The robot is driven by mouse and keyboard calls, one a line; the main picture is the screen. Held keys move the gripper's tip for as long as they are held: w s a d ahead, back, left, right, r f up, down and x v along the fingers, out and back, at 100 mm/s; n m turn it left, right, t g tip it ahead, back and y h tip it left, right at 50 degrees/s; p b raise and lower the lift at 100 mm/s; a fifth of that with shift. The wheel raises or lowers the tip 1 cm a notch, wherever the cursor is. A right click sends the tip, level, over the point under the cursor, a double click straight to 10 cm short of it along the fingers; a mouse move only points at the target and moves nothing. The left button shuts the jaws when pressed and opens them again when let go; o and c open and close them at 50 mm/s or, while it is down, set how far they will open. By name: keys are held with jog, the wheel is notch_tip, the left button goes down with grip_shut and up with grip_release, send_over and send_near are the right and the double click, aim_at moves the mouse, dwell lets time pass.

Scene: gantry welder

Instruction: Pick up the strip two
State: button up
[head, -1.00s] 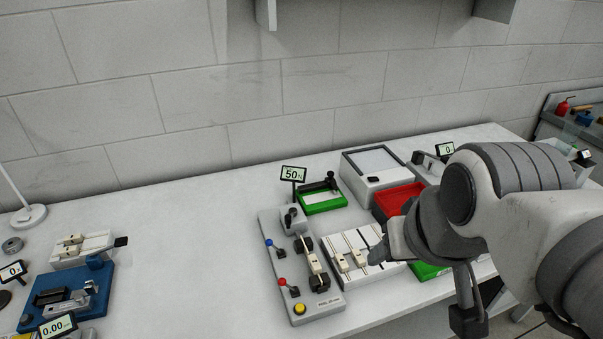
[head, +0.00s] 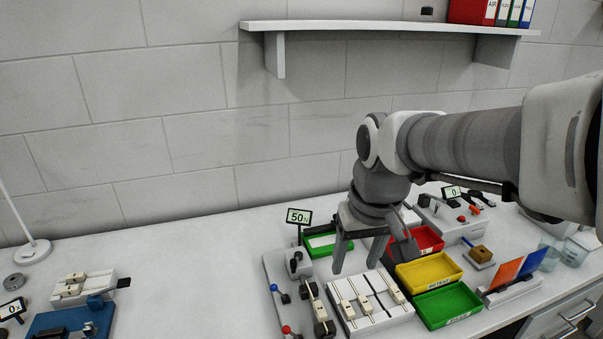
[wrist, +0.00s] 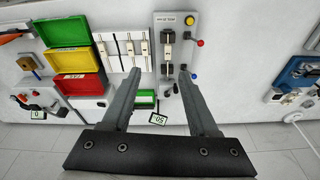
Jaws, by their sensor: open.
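A white slotted tray (head: 400,317) on the bench holds several thin strips with beige blocks. The middle strip (head: 365,303) lies between two others; I see no readable number marking strip two. The tray strips also show in the wrist view, with the middle one (wrist: 131,50) beyond the fingers. My gripper (head: 374,262) is open and empty, pointing down above the back of the tray. In the wrist view its two fingers (wrist: 157,76) are wide apart, with nothing between them.
The grey lever fixture (head: 272,270) stands just left of the tray. Red (head: 430,238), yellow (head: 428,270) and green (head: 447,304) bins stand to its right. A display (head: 298,217) rises behind. The bench middle-left is clear.

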jog(key=w+a+f+n+g, duration=0.1)
jog(key=w+a+f+g, duration=0.1)
jog(key=w+a+f, duration=0.4)
jog(key=b, duration=0.1)
send_over(321, 310)
jog(key=shift+h, duration=0.3)
jog(key=f, duration=1.2)
jog(key=shift+s+a, duration=0.2)
jog(key=shift+s, duration=0.1)
jog(key=shift+w+d+f, duration=0.1)
jog(key=shift+w+f, duration=0.05)
jog(key=shift+f, duration=1.25)
jog(key=shift+w+d+f, duration=0.1)
jog(key=shift+w+f, duration=0.05)
jog(key=shift+f, duration=1.2)
grip_shut()
